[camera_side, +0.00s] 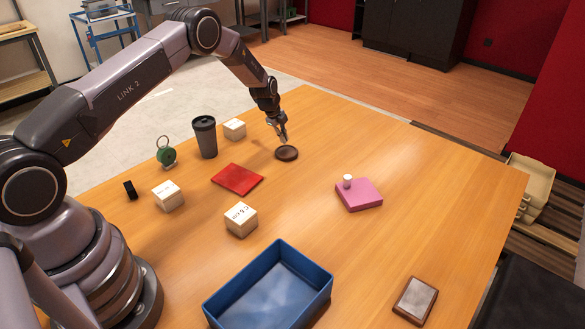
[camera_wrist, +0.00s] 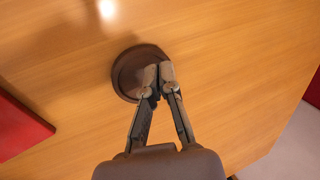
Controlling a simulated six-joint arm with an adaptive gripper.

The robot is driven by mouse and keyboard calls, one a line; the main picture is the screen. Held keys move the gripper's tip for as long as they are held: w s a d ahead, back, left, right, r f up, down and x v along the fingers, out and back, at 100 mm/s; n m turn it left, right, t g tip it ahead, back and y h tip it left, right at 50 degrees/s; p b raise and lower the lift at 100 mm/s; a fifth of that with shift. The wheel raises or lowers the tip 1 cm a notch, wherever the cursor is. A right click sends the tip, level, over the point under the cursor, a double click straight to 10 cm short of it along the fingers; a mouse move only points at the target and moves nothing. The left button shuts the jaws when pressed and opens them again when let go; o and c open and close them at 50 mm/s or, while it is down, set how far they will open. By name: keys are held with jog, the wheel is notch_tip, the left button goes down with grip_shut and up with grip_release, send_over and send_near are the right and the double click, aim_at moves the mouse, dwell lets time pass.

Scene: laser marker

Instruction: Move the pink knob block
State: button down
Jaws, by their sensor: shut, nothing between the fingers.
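The pink knob block (camera_side: 360,195) lies flat on the table, right of centre in the side view. Its pale round knob (camera_side: 348,181) stands up near its upper left edge. The block does not show in the wrist view. My gripper (camera_side: 283,139) is shut and empty, away from the block to the upper left. Its fingertips (camera_wrist: 160,73) are over a dark brown round disc (camera_wrist: 128,72). The disc also shows in the side view (camera_side: 287,154). I cannot tell whether the fingertips touch it.
A blue open bin (camera_side: 323,297) stands at the front. A red flat block (camera_side: 237,179), pale cubes (camera_side: 241,219), a dark cup (camera_side: 205,137) and a green round item (camera_side: 166,156) stand left. A brown-framed grey plate (camera_side: 415,300) lies front right. Table around the pink block is clear.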

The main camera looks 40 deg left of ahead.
aim_at(347, 179)
jog(key=d+r+h, duration=0.1)
jog(key=d, duration=0.1)
jog(key=d+r+g+h, duration=0.1)
jog(key=d, duration=0.1)
jog(key=d+r+g+h, duration=0.1)
jog(key=d, duration=0.1)
jog(key=shift+s+r, duration=0.25)
jog(key=shift+s, duration=0.1)
jog(key=s+d+r+m+g+h, duration=0.1)
jog(key=d+r+m+g+h, duration=0.1)
jog(key=d+r+h, duration=0.3)
jog(key=shift+n+y, duration=0.3)
jog(key=shift+y, duration=0.2)
jog(key=f, duration=0.1)
jog(key=d+f, duration=0.1)
jog(key=f, duration=0.2)
jog(key=shift+s+d+f, duration=0.2)
jog(key=shift+s+f, duration=0.05)
jog(key=shift+f, duration=0.1)
jog(key=shift+d+f, duration=0.1)
jog(key=shift+d, duration=0.2)
jog(key=shift+g, duration=0.3)
jog(key=d, duration=1)
jog(key=shift+s+d, duration=0.35)
jog(key=shift+d+f, duration=0.2)
jog(key=shift+d, duration=0.1)
jog(key=shift+f, duration=0.65)
